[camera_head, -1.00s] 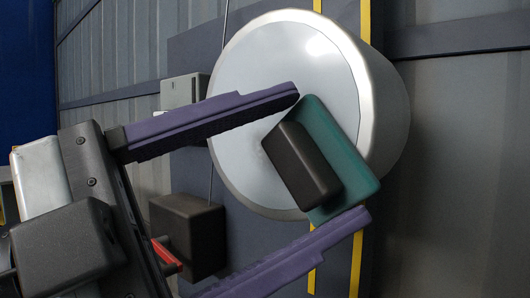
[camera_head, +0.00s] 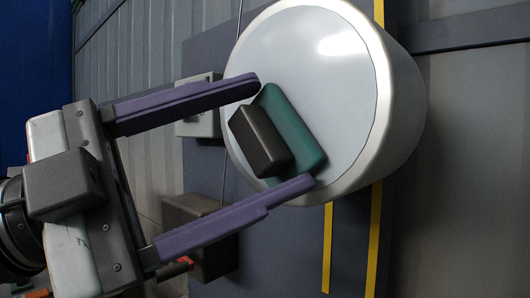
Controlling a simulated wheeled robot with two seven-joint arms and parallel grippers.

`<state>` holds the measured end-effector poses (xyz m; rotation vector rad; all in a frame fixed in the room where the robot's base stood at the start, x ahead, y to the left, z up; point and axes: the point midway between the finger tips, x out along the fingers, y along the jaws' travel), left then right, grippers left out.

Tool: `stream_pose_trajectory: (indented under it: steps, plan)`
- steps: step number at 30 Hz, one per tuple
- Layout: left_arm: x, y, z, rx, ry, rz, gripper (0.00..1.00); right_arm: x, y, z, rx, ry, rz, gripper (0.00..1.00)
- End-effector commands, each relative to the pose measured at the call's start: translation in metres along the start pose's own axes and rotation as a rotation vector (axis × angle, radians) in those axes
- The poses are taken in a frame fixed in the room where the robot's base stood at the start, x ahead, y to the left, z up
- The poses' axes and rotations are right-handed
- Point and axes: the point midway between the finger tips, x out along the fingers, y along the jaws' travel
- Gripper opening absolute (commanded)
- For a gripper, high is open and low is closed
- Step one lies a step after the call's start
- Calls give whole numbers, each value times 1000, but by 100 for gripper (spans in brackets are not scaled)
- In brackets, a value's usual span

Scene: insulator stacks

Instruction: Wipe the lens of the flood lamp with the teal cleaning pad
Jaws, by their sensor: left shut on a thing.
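The flood lamp (camera_head: 400,110) is a large white drum with a pale round lens (camera_head: 320,60) facing me. The teal cleaning pad (camera_head: 297,135) with its dark block handle (camera_head: 260,140) is in front of the lower left part of the lens. I cannot tell for certain whether the pad touches the lens. My left gripper (camera_head: 284,132) comes in from the left, with one purple finger above the pad and one below. It is shut on the pad, with the fingertips at its upper and lower ends. My right gripper is out of view.
A grey box (camera_head: 197,122) and a dark box (camera_head: 188,215) sit behind my left fingers. A dark panel with yellow stripes (camera_head: 327,250) stands behind the lamp. Corrugated metal wall (camera_head: 470,180) fills the right side.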

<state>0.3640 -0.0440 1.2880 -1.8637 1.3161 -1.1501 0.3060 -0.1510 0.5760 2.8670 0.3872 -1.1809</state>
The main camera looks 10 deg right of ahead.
Motion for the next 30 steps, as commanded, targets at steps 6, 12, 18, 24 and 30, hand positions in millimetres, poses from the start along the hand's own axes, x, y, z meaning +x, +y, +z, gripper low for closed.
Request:
stream_pose_trajectory:
  steps: [6,12,18,24,30]
  plan:
    - [-8,-8,12,0,-2,-1,46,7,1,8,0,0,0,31]
    - [-9,-10,12,0,1,0,46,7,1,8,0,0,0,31]
    - [-10,-10,11,1,1,-1,46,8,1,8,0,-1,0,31]
    - [-26,-10,2,3,0,-2,46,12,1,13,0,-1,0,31]
    - [-43,-10,-9,3,1,-2,46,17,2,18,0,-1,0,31]
